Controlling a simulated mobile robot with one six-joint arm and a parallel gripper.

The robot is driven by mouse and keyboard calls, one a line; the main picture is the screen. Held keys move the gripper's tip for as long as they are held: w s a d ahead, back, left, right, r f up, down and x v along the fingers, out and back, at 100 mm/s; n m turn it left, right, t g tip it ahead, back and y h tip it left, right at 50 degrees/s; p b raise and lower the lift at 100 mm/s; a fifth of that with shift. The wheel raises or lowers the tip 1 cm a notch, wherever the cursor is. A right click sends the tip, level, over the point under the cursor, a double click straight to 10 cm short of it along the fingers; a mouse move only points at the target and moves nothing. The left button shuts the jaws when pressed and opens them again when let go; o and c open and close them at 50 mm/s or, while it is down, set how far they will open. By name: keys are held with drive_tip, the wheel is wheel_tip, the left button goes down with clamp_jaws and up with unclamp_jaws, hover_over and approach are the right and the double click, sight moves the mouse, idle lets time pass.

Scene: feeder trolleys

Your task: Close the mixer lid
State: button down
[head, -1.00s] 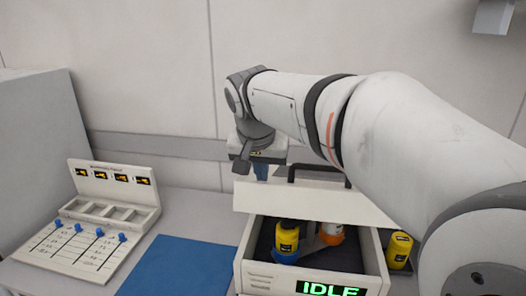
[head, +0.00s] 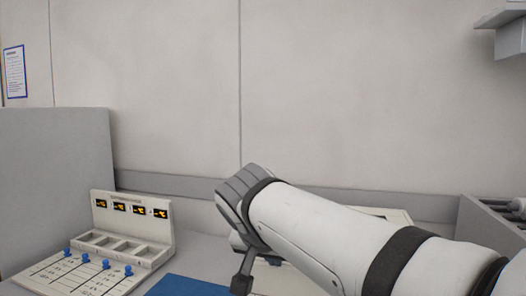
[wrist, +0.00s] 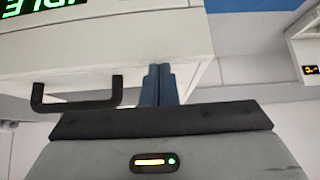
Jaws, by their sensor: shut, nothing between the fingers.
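The mixer is mostly hidden behind my arm in the head view. The wrist view shows its white front face (wrist: 150,22) with a green display (wrist: 40,6), cut by the top edge. The white lid (wrist: 135,70) carries a black bar handle (wrist: 76,104). No opening or mixer contents show; I cannot tell if the lid is fully down. My gripper (wrist: 160,70) has its blue fingers together and empty, beside the handle and over the lid. Whether they touch it is unclear. In the head view the fingers are mostly hidden.
A control panel (head: 130,222) with blue sliders and small orange displays stands at the left. A blue mat (head: 188,287) lies on the table beside it. A grey box (head: 55,185) is at far left, and a grey rack (head: 495,222) at right. The wall is behind.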

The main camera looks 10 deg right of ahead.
drive_tip(key=shift+s+f+b, duration=0.2)
drive_tip(key=shift+f+b, duration=0.2)
drive_tip(key=shift+f, duration=0.35)
drive_tip(key=shift+f, duration=0.15)
